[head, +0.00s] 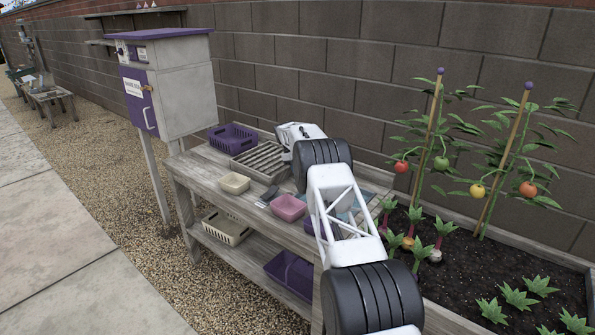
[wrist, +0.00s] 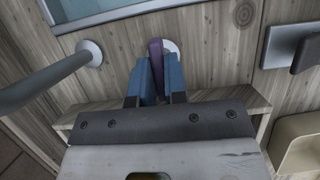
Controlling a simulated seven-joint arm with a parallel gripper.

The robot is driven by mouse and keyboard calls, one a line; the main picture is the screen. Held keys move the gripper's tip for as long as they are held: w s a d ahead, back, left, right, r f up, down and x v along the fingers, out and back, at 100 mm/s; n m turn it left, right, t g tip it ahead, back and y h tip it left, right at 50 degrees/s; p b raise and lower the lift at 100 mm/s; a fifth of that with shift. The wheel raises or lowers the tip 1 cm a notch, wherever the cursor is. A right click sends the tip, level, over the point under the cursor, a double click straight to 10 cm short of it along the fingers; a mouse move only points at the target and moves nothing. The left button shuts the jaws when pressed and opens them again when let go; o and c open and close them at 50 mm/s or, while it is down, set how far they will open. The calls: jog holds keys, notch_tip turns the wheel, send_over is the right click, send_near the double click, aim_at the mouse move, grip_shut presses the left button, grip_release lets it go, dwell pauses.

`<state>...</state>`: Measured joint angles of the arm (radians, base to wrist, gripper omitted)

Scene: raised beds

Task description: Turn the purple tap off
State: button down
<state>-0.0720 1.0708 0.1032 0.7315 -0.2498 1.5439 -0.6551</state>
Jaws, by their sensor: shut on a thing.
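The purple tap (wrist: 155,50) shows in the wrist view as an upright purple lever at a round white fitting on the wooden surface. My gripper (wrist: 156,78) has its two blue fingers on either side of the lever, shut on it. The lower part of the lever is hidden between the fingers. In the head view my white arm reaches over the wooden bench, and the tap and fingertips are hidden behind it.
In the wrist view, a grey pipe (wrist: 45,78) with a white flange is at the left. A beige tray (wrist: 300,145) is at the lower right. In the head view, a pink tray (head: 288,208) and purple basket (head: 232,138) sit on the bench (head: 205,180).

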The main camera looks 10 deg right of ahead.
dwell(0.3)
jog(key=c, duration=1.2)
grip_release()
jog(key=shift+o, duration=0.2)
jog(key=shift+r, duration=0.15)
jog(key=v, duration=0.7)
jog(key=shift+a+r, duration=0.15)
jog(key=shift+r, duration=0.05)
jog(key=shift+w, duration=0.1)
jog(key=shift+r, duration=0.1)
